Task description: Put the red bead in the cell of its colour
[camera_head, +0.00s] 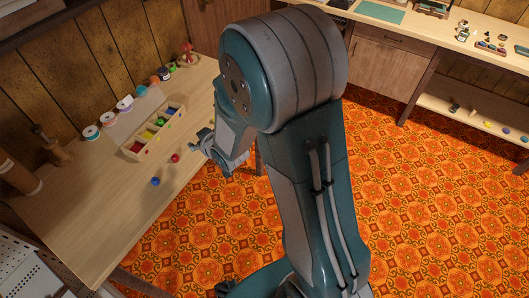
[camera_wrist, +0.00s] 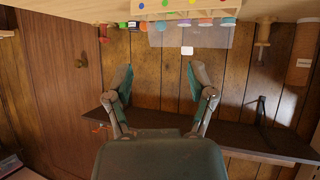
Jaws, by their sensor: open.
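The red bead (camera_head: 175,158) lies on the wooden table in the head view, just right of the sorting box. The sorting box (camera_head: 132,156) is pale wood, with cells showing red, yellow, green and blue. Part of its dotted side also shows at the top of the wrist view (camera_wrist: 178,15). My gripper (camera_head: 205,144) is near the table's right edge, to the right of the red bead and apart from it. In the wrist view my gripper (camera_wrist: 162,68) has its fingers spread with nothing between them. I cannot make out the red bead there.
A blue bead (camera_head: 155,181) lies on the table (camera_head: 95,225) in front of the box. Several thread spools (camera_head: 108,119) and a red figure (camera_head: 187,54) stand behind it. A wooden stand (camera_head: 53,147) is at the left. The table's near part is clear.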

